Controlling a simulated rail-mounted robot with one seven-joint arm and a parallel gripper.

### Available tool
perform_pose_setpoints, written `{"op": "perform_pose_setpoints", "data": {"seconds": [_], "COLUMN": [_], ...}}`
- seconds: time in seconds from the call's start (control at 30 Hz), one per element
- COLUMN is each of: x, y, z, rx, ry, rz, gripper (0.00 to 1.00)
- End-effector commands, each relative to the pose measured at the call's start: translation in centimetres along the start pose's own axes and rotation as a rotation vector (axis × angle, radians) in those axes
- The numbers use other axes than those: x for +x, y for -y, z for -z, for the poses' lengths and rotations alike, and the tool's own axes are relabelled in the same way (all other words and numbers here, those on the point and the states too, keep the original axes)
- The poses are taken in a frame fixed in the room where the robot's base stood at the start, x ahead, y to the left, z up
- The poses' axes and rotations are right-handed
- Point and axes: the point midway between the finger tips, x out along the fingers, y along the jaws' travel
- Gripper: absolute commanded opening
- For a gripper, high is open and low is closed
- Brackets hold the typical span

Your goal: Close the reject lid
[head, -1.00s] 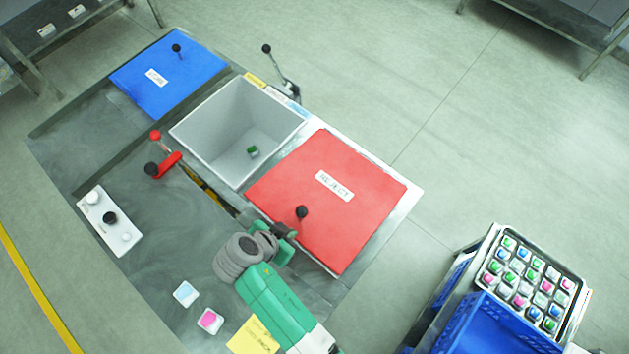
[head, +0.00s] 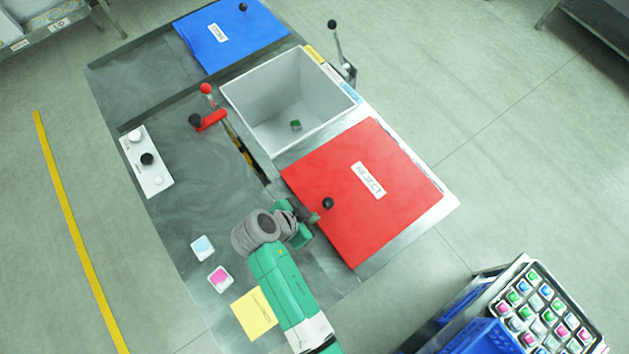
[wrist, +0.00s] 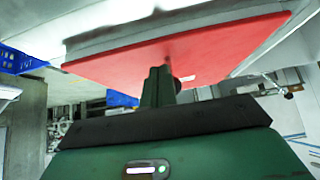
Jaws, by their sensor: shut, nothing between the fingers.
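The red reject lid (head: 400,195), labelled REJECT, lies over its bay in the head view and looks flat. I cannot tell whether it is fully seated. Its black knob (head: 327,203) stands near the lid's left edge. My gripper (head: 308,216) is at that edge, just left of the knob, with its fingers shut and empty. In the wrist view the shut fingers (wrist: 158,86) stand before the red lid (wrist: 215,48), with a dark part of the knob visible beside them. I cannot tell whether they touch the lid.
An open grey bin (head: 255,115) holding a small green item adjoins the lid. Beyond it is a blue lid (head: 245,35). A red lever (head: 210,120), a black-knobbed lever (head: 340,55) and a button panel (head: 146,162) stand nearby. A filled tray (head: 545,310) is at lower right.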

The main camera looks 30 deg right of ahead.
Motion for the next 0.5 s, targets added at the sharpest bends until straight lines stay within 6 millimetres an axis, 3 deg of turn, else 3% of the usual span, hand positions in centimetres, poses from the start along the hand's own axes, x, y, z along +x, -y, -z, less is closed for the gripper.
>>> {"op": "perform_pose_setpoints", "data": {"seconds": [0.03, 0.2, 0.33, 0.5], "x": [-1.8, -6.3, -8.7, -10.1], "y": [0.2, 0.3, 0.3, 0.3], "z": [-0.1, -0.6, -0.8, -0.9], "rx": [-0.002, 0.001, 0.002, 0.002], "ry": [-0.001, -0.003, -0.003, -0.003], "rz": [0.007, 0.008, 0.007, 0.007], "gripper": [0.0, 0.0, 0.0, 0.0]}}
